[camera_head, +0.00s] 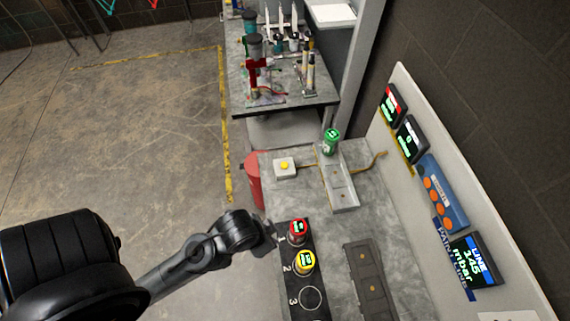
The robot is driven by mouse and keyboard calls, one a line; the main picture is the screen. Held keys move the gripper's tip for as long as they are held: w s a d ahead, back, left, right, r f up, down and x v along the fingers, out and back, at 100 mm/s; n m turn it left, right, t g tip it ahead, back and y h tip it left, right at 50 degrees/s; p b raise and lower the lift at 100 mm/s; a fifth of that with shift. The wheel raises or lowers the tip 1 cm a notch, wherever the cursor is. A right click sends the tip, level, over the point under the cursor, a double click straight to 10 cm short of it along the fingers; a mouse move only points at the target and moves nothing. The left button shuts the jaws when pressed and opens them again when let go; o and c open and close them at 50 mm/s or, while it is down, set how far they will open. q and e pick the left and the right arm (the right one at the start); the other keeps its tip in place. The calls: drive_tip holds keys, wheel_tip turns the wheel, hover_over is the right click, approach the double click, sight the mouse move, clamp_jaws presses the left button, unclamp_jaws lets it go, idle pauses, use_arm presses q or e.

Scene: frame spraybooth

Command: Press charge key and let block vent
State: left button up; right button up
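A white box with a round yellow key (284,166) sits on the grey bench, probably the charge key. A tan line joins it to a grey metal block (340,184). A green can (331,138) stands at the block's far end. A display (473,259) on the side panel appears to read LINE 145 mbar. My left gripper (278,237) is at the left edge of the black numbered rack, close beside a red-topped can (298,229). Its fingers are too small and dark to show open or shut, or whether they touch the can. My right gripper is not in view.
A dark plate (368,281) lies to the right. A panel (455,225) with displays borders the bench's right side. A red bin (254,178) stands left of the bench.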

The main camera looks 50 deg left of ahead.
use_arm(q)
clamp_jaws()
idle(1.0)
